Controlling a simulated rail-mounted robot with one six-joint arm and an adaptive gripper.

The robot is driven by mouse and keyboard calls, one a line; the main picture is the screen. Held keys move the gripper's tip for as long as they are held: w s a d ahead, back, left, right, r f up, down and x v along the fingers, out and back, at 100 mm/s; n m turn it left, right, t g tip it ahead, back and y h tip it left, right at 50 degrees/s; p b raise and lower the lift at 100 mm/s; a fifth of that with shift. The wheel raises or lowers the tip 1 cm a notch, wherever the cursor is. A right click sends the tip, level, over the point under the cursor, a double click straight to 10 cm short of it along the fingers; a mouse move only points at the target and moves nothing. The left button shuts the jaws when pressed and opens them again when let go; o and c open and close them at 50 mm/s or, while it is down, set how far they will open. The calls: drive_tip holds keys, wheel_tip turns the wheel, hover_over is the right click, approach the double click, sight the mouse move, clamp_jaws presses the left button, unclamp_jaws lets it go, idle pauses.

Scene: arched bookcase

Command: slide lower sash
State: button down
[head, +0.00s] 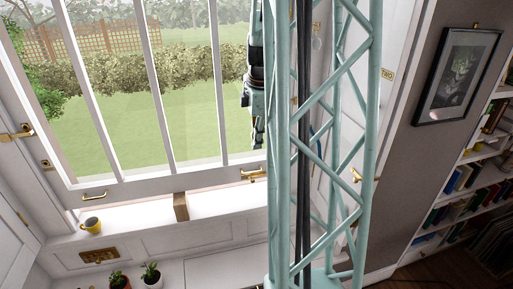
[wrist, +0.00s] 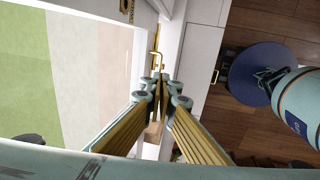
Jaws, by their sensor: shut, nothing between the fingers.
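The lower sash (head: 150,184) is a white framed window panel with vertical bars. Its bottom rail is above the sill, with a gap below. A brass lift (head: 94,196) is on the rail at left and another brass lift (head: 252,174) at right, partly behind my column. A wooden block (head: 180,206) stands upright in the gap under the rail. In the wrist view my gripper (wrist: 160,78) is shut and empty, its fingertips together near a brass fitting (wrist: 157,60); contact cannot be told. In the head view my arm hangs by the window's right side, partly hidden by the column.
A white door with brass hardware is right of the window. A framed picture (head: 458,75) and bookshelves (head: 470,185) are farther right.

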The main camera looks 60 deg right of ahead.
drive_tip(key=shift+r, duration=0.4)
drive_tip(key=c, duration=3.4)
unclamp_jaws()
drive_tip(key=shift+c, duration=0.2)
drive_tip(key=o, duration=0.3)
drive_tip(key=shift+a, duration=0.1)
